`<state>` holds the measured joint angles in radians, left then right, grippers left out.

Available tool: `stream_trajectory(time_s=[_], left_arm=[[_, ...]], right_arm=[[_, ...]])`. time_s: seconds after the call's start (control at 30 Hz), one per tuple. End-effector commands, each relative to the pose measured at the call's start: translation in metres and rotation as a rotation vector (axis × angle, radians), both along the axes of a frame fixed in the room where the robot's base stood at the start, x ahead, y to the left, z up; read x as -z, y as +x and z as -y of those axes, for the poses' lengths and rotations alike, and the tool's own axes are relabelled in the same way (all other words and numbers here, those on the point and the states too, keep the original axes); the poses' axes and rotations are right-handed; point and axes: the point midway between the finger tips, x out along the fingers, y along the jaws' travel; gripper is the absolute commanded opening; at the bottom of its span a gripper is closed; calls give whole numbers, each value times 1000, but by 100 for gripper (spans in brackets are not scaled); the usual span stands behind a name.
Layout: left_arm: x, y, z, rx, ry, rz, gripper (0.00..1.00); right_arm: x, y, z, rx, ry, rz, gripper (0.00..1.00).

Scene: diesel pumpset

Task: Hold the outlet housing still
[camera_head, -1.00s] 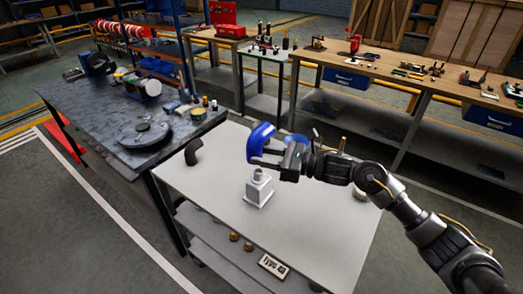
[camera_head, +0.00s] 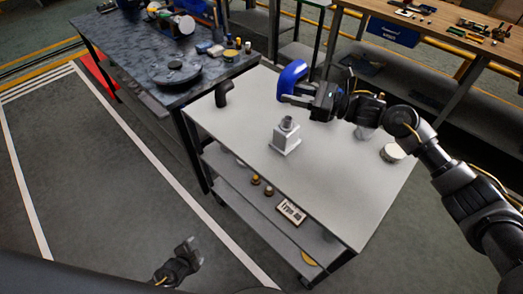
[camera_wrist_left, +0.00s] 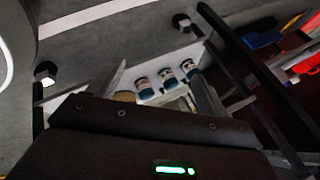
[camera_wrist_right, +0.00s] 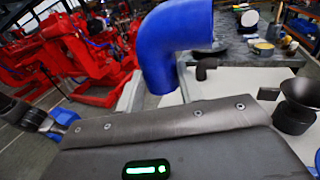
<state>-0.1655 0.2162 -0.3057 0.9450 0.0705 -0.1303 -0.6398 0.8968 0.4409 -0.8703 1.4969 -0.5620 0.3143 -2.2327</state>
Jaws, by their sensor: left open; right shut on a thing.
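The pale grey block with a round upright neck (camera_head: 286,137), which I take for the outlet housing, stands upright on the light table (camera_head: 330,180). My right gripper (camera_head: 312,96) is shut on a blue elbow hose (camera_head: 291,77), held above the table just behind the housing. The hose also shows between the fingers in the right wrist view (camera_wrist_right: 172,50). My left gripper (camera_head: 190,252) is open and empty, low in front of the table, well apart from the housing. In the left wrist view its fingers (camera_wrist_left: 160,82) are spread, with the housing out of sight.
A black elbow (camera_head: 223,93) lies at the table's back left corner. A round pale part (camera_head: 392,153) is at its right. A dark workbench (camera_head: 150,55) adjoins behind.

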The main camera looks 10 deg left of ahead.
Motion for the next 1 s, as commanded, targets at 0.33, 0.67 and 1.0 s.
stream_trajectory(time_s=[0.33, 0.67, 1.0], left_arm=[[-151, 168, 7, 499, 427, 456, 78], [-338, 256, 43, 838, 1018, 901, 78], [-425, 244, 177, 1182, 1599, 1149, 78]], right_arm=[[0, 0, 0, 0, 1, 0, 10], [0, 0, 0, 0, 1, 0, 10], [0, 0, 0, 0, 1, 0, 10]])
